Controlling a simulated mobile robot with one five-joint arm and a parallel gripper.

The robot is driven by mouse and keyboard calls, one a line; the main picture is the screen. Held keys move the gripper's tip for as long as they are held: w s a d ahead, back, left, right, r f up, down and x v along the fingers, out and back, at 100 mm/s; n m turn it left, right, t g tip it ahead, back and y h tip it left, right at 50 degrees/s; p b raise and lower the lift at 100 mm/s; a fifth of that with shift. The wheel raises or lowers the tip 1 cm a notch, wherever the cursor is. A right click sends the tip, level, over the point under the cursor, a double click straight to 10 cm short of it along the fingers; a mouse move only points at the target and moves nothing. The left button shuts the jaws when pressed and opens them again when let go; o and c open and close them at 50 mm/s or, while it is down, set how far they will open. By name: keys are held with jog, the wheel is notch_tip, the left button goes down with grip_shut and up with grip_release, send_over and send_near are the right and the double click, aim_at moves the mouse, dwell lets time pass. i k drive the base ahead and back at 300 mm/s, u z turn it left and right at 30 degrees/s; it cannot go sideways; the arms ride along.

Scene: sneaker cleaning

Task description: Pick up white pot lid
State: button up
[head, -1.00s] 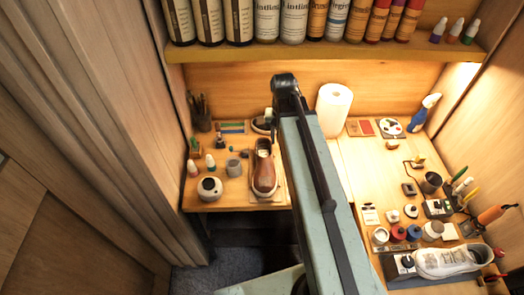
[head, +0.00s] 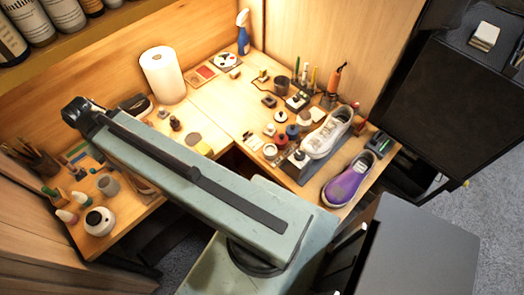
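I cannot tell for sure which thing is the white pot lid. A small white round piece with a dark spot on top (head: 281,117) sits on the right part of the bench, among small jars. A larger round white pot with a dark centre (head: 98,221) stands at the bench's left front; whether it has a separate lid is unclear. My arm stretches across the middle of the head view from lower right to upper left. My gripper is not in view, and the arm hides part of the bench.
A paper roll (head: 163,74) and a blue spray bottle (head: 243,32) stand at the back. A white sneaker (head: 327,133) and a purple shoe (head: 348,181) are on the right. A dark cabinet (head: 415,250) is at lower right. The bench (head: 222,105) has clear surface in its middle.

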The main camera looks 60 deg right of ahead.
aim_at(281, 116)
jog(key=k, duration=1.6)
jog(key=u, duration=0.6)
jog(key=i, duration=1.45)
jog(key=z, duration=2.55)
jog(key=i, duration=0.55)
